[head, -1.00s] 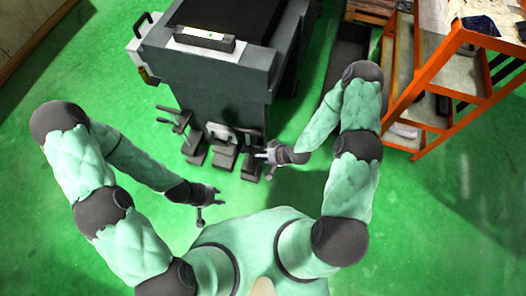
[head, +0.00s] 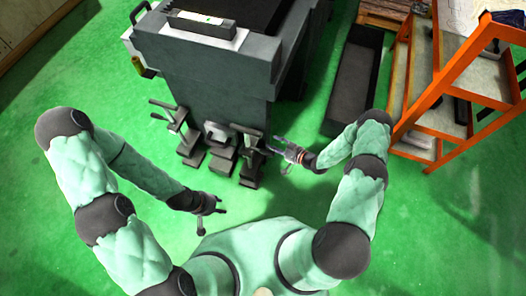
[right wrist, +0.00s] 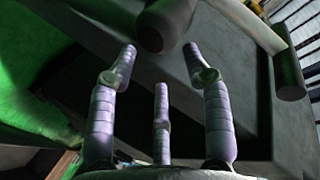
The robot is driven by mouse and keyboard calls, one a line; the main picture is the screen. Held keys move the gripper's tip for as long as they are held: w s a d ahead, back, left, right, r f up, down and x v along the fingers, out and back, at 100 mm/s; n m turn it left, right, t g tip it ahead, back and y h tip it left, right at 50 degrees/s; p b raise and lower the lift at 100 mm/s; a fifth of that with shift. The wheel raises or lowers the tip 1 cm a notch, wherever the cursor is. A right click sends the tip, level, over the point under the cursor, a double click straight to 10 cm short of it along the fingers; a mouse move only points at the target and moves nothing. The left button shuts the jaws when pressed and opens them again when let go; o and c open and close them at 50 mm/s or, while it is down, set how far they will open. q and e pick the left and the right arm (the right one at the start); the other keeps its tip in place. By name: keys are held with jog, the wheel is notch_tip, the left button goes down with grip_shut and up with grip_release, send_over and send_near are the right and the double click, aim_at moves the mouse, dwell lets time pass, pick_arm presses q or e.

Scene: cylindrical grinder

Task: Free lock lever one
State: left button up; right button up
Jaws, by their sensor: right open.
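The levers (head: 251,147) are dark grey arms with block ends, several of them in a row low on the front of the grey machine. I cannot tell which is lock lever one. My right gripper (head: 279,154) is open and empty, just right of the rightmost lever. In the right wrist view its three fingers (right wrist: 162,75) are spread, with a dark rounded knob (right wrist: 165,25) just beyond the tips. A second dark knob (right wrist: 288,77) is at the right. Contact is not visible. My left gripper (head: 212,218) looks open and empty, below and left of the levers.
The grey machine body (head: 205,85) fills the top middle. A dark tray (head: 355,80) lies on the floor to its right. An orange shelf rack (head: 440,135) stands at the right, near my right arm. The green floor (head: 440,230) is clear at lower right.

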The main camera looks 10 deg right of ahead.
aim_at(263, 151)
jog(key=s+d+f+n+g+y, duration=0.1)
jog(key=s+d+f+n+y, duration=0.15)
jog(key=s+n+y, duration=0.35)
jog(key=b+x, duration=0.1)
jog(key=x, duration=0.9)
jog(key=shift+a+r+b, duration=0.15)
jog(key=shift+a+b, duration=0.1)
jog(key=shift+b, duration=0.15)
grip_shut()
